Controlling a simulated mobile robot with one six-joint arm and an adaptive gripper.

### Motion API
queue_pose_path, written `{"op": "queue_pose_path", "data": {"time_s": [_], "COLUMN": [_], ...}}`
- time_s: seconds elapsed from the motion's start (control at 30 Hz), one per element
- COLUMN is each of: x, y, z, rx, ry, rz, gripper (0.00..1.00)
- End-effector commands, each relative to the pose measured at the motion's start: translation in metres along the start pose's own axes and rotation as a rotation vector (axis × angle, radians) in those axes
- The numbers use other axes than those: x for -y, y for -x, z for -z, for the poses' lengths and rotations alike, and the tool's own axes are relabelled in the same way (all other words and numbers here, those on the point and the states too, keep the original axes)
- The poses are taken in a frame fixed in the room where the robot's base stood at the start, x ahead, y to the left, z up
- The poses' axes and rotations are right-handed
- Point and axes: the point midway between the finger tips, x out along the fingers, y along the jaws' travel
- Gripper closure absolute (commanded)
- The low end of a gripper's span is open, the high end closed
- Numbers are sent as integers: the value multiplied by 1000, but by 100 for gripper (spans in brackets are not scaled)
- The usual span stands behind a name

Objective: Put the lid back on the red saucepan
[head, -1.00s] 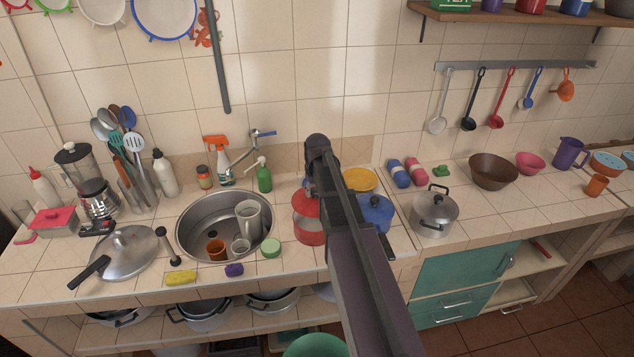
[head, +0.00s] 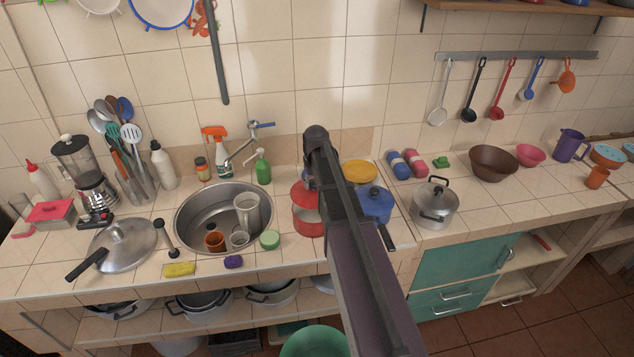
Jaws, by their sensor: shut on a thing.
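The red saucepan (head: 309,228) stands on the tiled counter just right of the sink, partly hidden by my arm. A red lid (head: 301,190) shows above it, with a greyish band between lid and pan body. I cannot tell whether the lid touches the rim. My gripper (head: 309,184) is at the lid, over the saucepan, shut on the lid. My arm hides most of the fingers and the lid's right side.
A blue pot (head: 376,203) stands close on the right, with a yellow dish (head: 361,171) behind it. The metal sink (head: 190,238) holds cups on the left. A green sponge (head: 270,239) lies near the saucepan. A steel pot (head: 435,206) stands farther right.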

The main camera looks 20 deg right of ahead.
Motion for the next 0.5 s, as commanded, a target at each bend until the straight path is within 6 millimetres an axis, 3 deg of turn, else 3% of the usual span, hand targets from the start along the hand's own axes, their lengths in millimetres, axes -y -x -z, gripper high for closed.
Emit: {"op": "queue_pose_path", "data": {"time_s": [0.5], "x": [1], "y": [-38], "z": [-5], "rx": [0], "ry": [1], "rz": [0], "gripper": [100]}}
